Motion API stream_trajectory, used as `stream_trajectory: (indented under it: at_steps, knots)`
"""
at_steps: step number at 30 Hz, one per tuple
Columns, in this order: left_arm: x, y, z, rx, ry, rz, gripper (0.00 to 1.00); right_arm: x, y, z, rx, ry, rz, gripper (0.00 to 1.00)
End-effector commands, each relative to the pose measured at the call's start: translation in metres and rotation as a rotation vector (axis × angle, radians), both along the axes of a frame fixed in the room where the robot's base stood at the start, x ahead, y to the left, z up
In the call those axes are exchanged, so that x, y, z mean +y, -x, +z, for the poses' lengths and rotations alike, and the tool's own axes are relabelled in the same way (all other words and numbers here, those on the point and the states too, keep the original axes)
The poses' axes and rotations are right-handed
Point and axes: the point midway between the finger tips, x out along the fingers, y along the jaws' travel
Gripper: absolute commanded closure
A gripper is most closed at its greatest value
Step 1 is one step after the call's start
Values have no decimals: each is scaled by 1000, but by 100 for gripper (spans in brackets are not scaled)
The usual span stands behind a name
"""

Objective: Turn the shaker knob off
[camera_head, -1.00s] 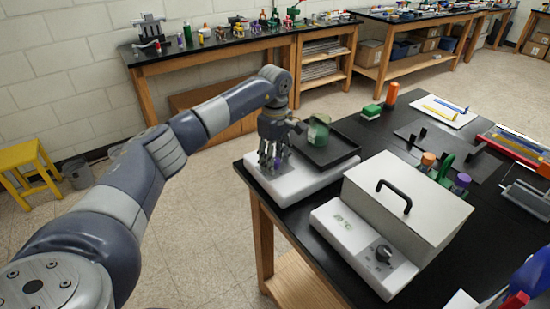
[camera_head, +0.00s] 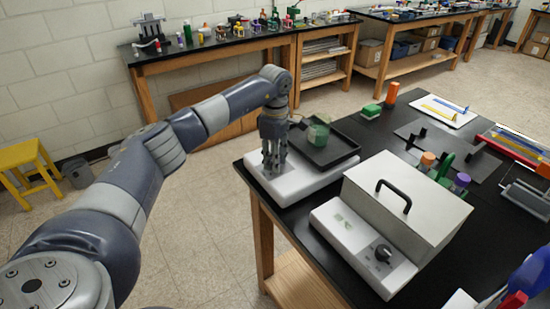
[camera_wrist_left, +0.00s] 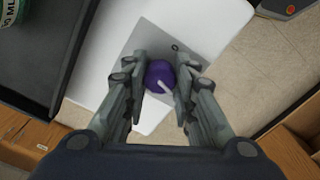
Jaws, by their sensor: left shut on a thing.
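The shaker (camera_head: 300,183) is a white, low box at the near left corner of the black table. A dark tray on its top holds a green-tinted beaker (camera_head: 318,131). The shaker knob (camera_wrist_left: 160,75) is purple with a white pointer line and sits on a grey panel in the left wrist view. The line points toward the lower right of that view. My left gripper (camera_wrist_left: 163,82) is shut on the knob, one finger on each side. In the head view my left gripper (camera_head: 272,168) points down at the shaker's front and hides the knob.
A white lidded box (camera_head: 405,200) with a black handle and a dark dial (camera_head: 383,253) stands right of the shaker. Behind are a green block (camera_head: 371,111) and an orange-capped item (camera_head: 391,94). Open floor lies left of the table.

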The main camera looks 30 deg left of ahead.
Motion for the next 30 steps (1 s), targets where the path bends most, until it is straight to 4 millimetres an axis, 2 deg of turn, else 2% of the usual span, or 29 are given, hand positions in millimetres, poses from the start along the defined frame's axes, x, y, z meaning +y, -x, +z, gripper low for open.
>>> stream_trajectory:
  at_steps: [30]
  knots:
    - [1, -1, 2, -3, -1, 966, 99, -4, 0, 13, 2, 5, 1, 48]
